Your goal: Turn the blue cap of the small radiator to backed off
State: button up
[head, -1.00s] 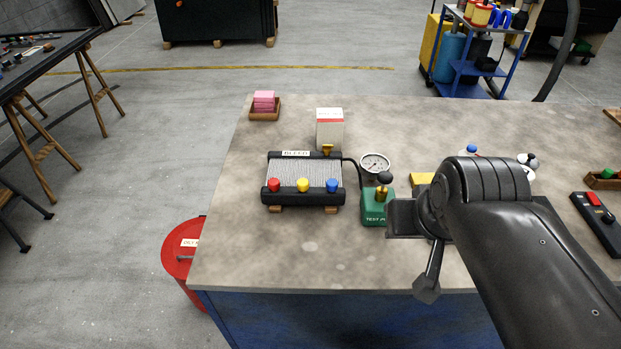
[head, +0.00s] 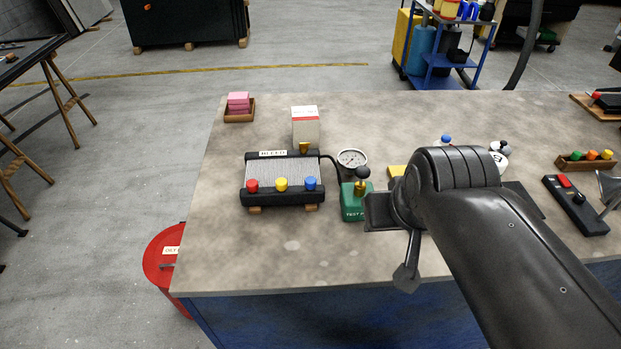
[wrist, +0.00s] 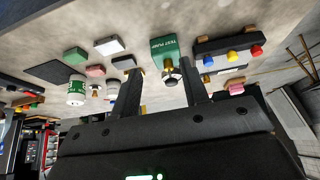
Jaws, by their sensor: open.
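The small radiator (head: 284,172) lies on the bench, with a label reading BLEED at its far edge. Its near black bar carries a red cap (head: 252,186), a yellow cap (head: 281,184) and, at the right end, the blue cap (head: 311,183). In the wrist view, which looks upside down, the blue cap (wrist: 208,61) is beside the right finger and apart from it. My gripper (wrist: 160,68) is open and empty, with the green test pump (wrist: 164,47) showing beyond its fingers. In the head view my gripper (head: 384,212) is right of the radiator and the pump, partly hidden by my arm.
The green test pump (head: 354,205) stands close right of the blue cap, with a gauge (head: 352,159) and hose behind it. A white box (head: 305,128) stands behind the radiator. The bench (head: 270,255) in front of the radiator is clear.

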jog(key=shift+o, duration=0.6)
jog(key=shift+w+a+r, duration=0.1)
jog(key=shift+w+r, duration=0.05)
jog(key=shift+w, duration=0.1)
jog(key=m+g, duration=0.6)
jog(key=m, duration=0.5)
send_over(311, 180)
notch_tip(311, 180, down, 2)
notch_tip(311, 180, down, 10)
jog(key=shift+f, duration=0.1)
jog(key=c, duration=1)
